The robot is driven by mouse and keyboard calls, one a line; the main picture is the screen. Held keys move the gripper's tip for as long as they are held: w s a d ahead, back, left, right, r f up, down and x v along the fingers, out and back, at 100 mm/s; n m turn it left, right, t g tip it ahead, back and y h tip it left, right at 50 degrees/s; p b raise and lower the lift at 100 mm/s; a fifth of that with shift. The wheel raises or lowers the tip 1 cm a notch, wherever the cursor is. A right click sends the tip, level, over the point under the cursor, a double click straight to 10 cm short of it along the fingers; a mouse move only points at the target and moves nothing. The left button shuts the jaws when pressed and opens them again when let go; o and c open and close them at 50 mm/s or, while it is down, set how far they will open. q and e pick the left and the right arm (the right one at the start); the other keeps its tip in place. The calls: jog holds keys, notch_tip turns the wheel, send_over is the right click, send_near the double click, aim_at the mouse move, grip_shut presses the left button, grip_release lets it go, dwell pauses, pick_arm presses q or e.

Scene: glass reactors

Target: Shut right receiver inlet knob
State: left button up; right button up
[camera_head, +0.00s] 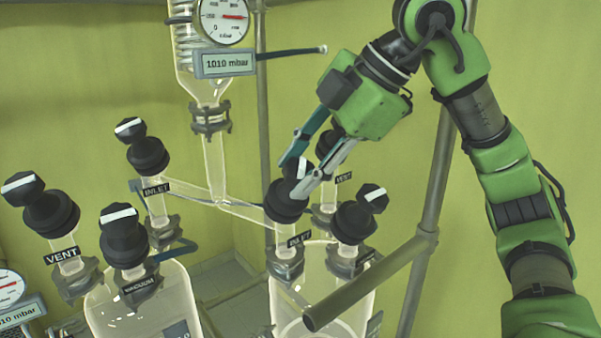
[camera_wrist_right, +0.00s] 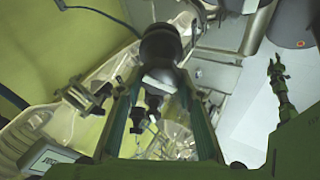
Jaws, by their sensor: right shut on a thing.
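The right receiver's inlet knob (camera_head: 287,203) is black with a white mark on its top and sits above the INLET label on the right glass receiver (camera_head: 345,291). My right gripper (camera_head: 299,170) comes down from the upper right with its fingers shut on the knob's top part. In the right wrist view the black knob (camera_wrist_right: 160,43) stands between the two fingers of the gripper (camera_wrist_right: 158,78). The fingers partly cover the knob's top in the head view. What looks like my left gripper (camera_wrist_right: 278,72) shows small and dark at the right of the wrist view; its jaws are unclear.
A VENT knob (camera_head: 328,144) stands close behind and another black knob (camera_head: 356,220) close to the right. The left receiver (camera_head: 150,300) carries several similar knobs. A metal rod (camera_head: 370,280) crosses in front of the right receiver. A pressure display (camera_head: 225,63) hangs above.

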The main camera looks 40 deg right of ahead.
jog(key=shift+w+m+t+b, duration=0.1)
jog(key=shift+m+t+b, duration=0.4)
jog(key=shift+m, duration=1.7)
jog(key=o, duration=1.1)
jog(key=v, duration=1.2)
jog(key=shift+a, duration=0.2)
